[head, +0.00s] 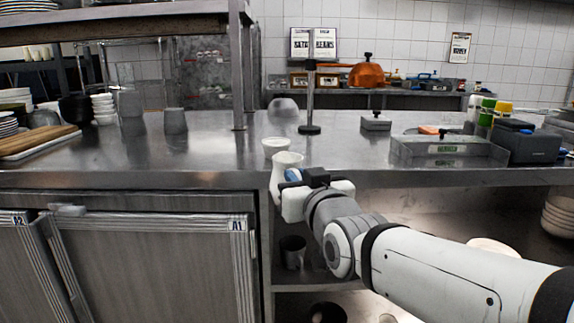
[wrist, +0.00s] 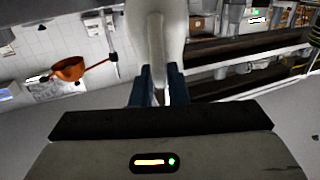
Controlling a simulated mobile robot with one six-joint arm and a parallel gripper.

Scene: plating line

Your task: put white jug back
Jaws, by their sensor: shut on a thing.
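The white jug (head: 284,164) is in my gripper (head: 292,176), at the front edge of the steel counter (head: 350,150). In the wrist view the jug (wrist: 160,30) rises between the two dark blue fingers of my gripper (wrist: 157,84), which are shut on its narrow handle part. The jug looks roughly upright in the head view. I cannot tell whether its base touches anything; its lower part is partly hidden by my gripper.
A dark stand (head: 310,100) and a glass bowl (head: 283,108) are farther back.

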